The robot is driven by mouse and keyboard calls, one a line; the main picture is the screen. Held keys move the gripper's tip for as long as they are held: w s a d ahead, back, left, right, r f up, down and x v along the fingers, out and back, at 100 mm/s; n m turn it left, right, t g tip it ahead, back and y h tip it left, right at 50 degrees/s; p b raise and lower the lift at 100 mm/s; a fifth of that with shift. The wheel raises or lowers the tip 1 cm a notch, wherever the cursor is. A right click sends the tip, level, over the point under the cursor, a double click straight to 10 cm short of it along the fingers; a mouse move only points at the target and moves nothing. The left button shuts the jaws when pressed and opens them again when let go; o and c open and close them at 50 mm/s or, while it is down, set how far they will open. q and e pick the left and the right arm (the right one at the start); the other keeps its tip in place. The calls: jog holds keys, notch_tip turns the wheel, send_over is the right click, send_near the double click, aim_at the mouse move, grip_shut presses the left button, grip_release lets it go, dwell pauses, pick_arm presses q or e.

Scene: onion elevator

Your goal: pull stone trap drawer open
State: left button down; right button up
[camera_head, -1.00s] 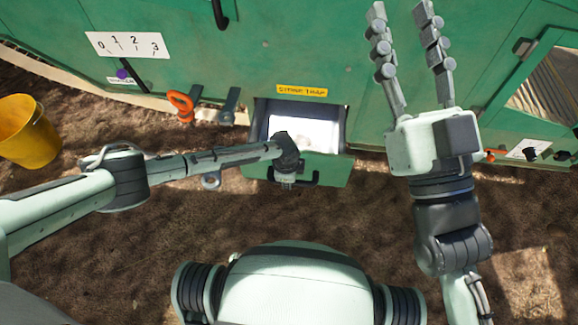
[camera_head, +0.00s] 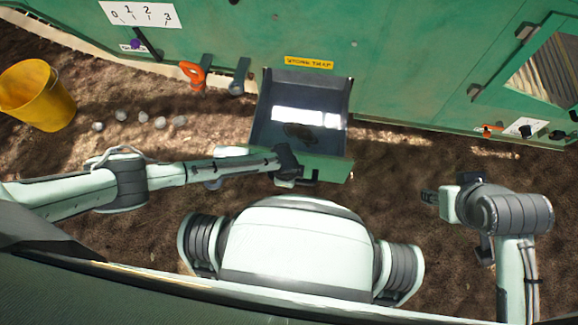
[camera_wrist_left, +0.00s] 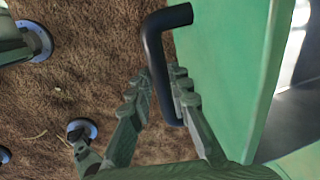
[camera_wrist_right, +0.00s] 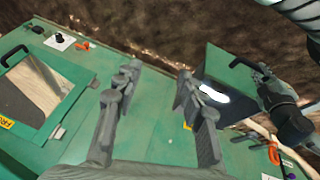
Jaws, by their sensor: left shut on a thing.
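The stone trap drawer (camera_head: 262,110) stands pulled out of the green machine below a yellow "STONE TRAP" label (camera_head: 309,63). Its grey tray is open on top, with a dark patch and bright light inside. My left gripper (camera_wrist_left: 160,92) is shut on the black drawer handle (camera_wrist_left: 153,45) on the green drawer front (camera_wrist_left: 225,65). In the head view the left gripper is mostly hidden by its wrist. My right gripper (camera_wrist_right: 158,85) is open and empty, facing the machine; in the head view (camera_head: 428,197) it is right of the drawer, apart from it.
A yellow bucket (camera_head: 40,95) stands on the soil at the left, with several grey stones (camera_head: 140,117) beside it. An orange handle (camera_head: 193,75) and a grey lever (camera_head: 240,76) are left of the drawer. Open soil lies right of the drawer.

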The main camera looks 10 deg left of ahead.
pick_arm(q)
jog(key=shift+s+d+p, duration=0.1)
jog(key=shift+s+p, duration=0.2)
jog(key=shift+s, duration=0.4)
pick_arm(e)
jog(key=shift+s+d+f+g, duration=0.7)
jog(key=shift+s+f, duration=0.05)
jog(key=shift+s, duration=0.15)
pick_arm(q)
jog(key=c, duration=1.4)
grip_release()
jog(key=shift+r, duration=0.1)
jog(key=r, duration=0.4)
jog(key=s+r, duration=0.1)
jog(key=r, duration=0.2)
jog(key=s+r, duration=0.1)
jog(key=r, duration=0.3)
jog(key=shift+s+r, duration=0.15)
jog(key=shift+r, duration=0.15)
